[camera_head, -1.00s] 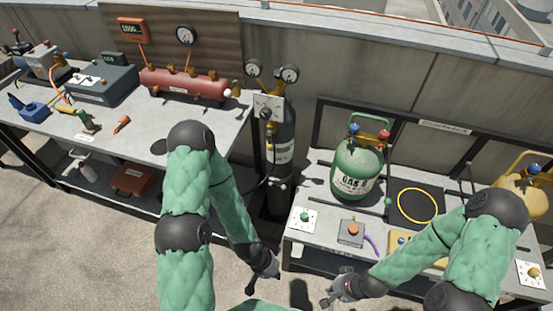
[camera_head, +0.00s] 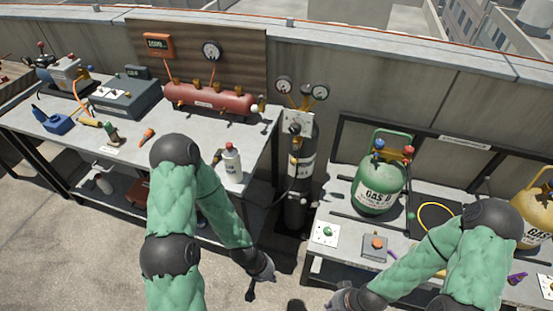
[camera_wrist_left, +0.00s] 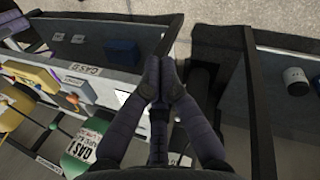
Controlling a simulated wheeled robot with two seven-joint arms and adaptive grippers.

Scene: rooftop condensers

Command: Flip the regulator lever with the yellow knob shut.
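A white plate (camera_head: 546,285) sits at the far right edge of the right bench, partly cut off. I cannot make out a yellow knob on it now. A similar plate with a green knob (camera_head: 327,232) is at the bench's left end. The dark cylinder's regulator (camera_head: 297,122) has two gauges and brass fittings; no yellow knob is clear there. My left gripper (camera_head: 254,288) hangs low in front of the gap between benches, apart from everything. In the left wrist view its fingers (camera_wrist_left: 160,82) are together and empty. My right gripper (camera_head: 338,301) is at the bottom edge, partly cut off.
The right bench (camera_head: 345,210) holds a green gas cylinder (camera_head: 380,185), an orange-knob box (camera_head: 375,245) and a yellow cylinder (camera_head: 535,215). Floor in front is open.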

